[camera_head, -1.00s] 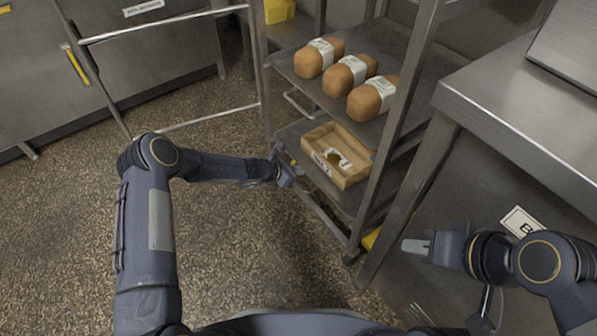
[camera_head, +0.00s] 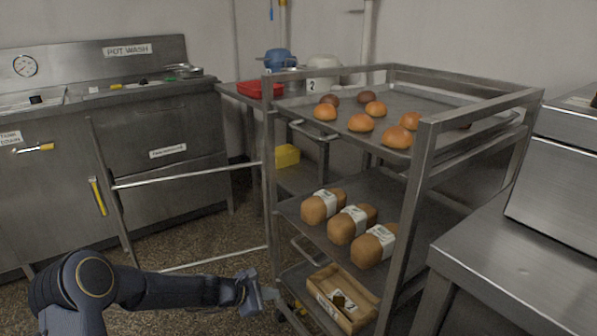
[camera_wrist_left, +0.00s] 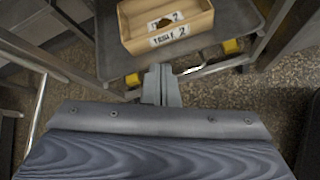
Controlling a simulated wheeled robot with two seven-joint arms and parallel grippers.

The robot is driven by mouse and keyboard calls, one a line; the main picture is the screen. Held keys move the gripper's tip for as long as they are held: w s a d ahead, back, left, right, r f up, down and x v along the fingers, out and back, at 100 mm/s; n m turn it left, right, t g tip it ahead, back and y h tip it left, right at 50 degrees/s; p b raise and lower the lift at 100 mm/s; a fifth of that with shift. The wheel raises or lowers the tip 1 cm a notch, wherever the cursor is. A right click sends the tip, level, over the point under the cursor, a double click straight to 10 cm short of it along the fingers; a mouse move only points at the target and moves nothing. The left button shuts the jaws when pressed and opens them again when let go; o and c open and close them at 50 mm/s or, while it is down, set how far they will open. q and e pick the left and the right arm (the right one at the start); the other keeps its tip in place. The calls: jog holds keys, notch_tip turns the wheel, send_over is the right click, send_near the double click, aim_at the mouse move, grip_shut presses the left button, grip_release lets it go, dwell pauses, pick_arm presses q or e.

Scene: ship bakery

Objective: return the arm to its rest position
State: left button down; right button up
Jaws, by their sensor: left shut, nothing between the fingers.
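My left arm comes in from the lower left in the head view, and its gripper (camera_head: 260,297) is beside the left side of the rack, near the bottom shelf. In the left wrist view the gripper (camera_wrist_left: 162,72) has its fingers together with nothing between them. A wooden box (camera_head: 343,299) with a label sits on the rack's low shelf, apart from the gripper. The box also shows in the left wrist view (camera_wrist_left: 195,32), beyond the fingertips. My right gripper is outside the head view now.
The metal rack (camera_head: 427,175) holds several buns on its top tray (camera_head: 300,101) and three wrapped loaves on the shelf below, the middle loaf (camera_head: 350,226) among them. A steel counter (camera_head: 510,255) stands at right. A pot wash unit (camera_head: 150,125) is at back left, with open floor before it.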

pick_arm(q)
jog(key=s+a+r+m+y, duration=0.1)
jog(key=s+a+r+m, duration=0.3)
jog(key=s+r, duration=0.5)
jog(key=s+a+r+m, duration=0.3)
jog(key=s+r+m, duration=0.45)
jog(key=r, duration=0.25)
jog(key=s+a+m+y, duration=0.2)
jog(key=s+a+m, duration=0.1)
jog(key=s, duration=0.8)
jog(key=s+a+m+y, duration=0.2)
jog(key=s+a+m, duration=0.15)
jog(key=s, duration=0.65)
notch_tip(320, 180, up, 28)
jog(key=p, duration=2.8)
jog(key=shift+s+d, duration=0.3)
jog(key=shift+s, duration=0.05)
